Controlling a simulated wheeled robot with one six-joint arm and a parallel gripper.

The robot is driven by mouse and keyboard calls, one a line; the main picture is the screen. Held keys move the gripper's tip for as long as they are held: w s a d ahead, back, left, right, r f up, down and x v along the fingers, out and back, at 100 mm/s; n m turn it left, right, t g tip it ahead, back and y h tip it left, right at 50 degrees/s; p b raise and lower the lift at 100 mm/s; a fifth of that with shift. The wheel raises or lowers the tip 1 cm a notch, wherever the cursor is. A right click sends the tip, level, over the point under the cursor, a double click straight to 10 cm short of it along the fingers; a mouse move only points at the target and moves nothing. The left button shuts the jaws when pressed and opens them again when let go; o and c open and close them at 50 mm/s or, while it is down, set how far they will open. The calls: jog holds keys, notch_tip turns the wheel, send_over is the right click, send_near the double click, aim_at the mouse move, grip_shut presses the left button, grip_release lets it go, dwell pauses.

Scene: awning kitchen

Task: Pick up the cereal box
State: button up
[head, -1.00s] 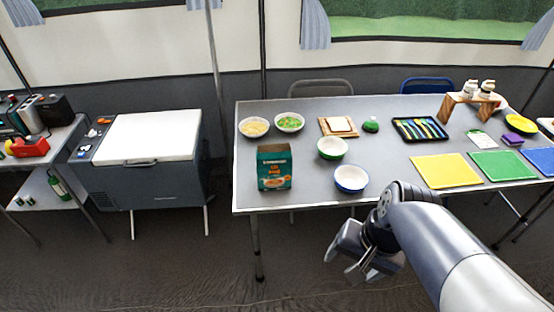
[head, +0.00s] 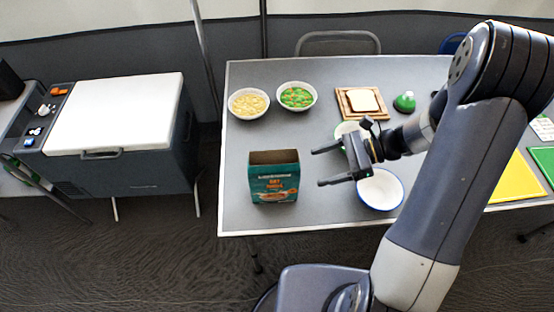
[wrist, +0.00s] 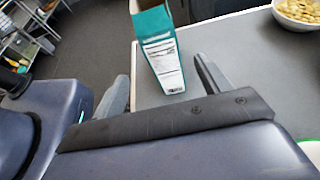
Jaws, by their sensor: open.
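The cereal box (head: 274,178) is teal with an open brown top. It stands upright near the front left of the grey table (head: 240,140). In the wrist view the cereal box (wrist: 163,58) shows its side panel, ahead of and between the two fingers. My gripper (head: 317,167) is open and empty, to the right of the box, with its fingers pointing left toward it. A gap shows between the fingertips and the box. In the wrist view my gripper (wrist: 160,75) has its fingers spread apart.
A white bowl with a blue rim (head: 381,190) is close under my gripper. A green bowl (head: 346,130) is partly hidden behind it. Bowls of yellow (head: 249,104) and green food (head: 297,97) stand behind the box. A bread board (head: 362,103) lies further right. A cooler (head: 118,115) stands left.

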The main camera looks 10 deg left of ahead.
aim_at(285, 174)
jog(key=p+x, duration=0.1)
jog(key=x, duration=0.9)
jog(key=shift+w+a+f, duration=0.1)
jog(key=shift+a+f, duration=0.05)
jog(key=shift+a, duration=0.3)
jog(key=shift+c, duration=0.5)
jog(key=c, duration=0.9)
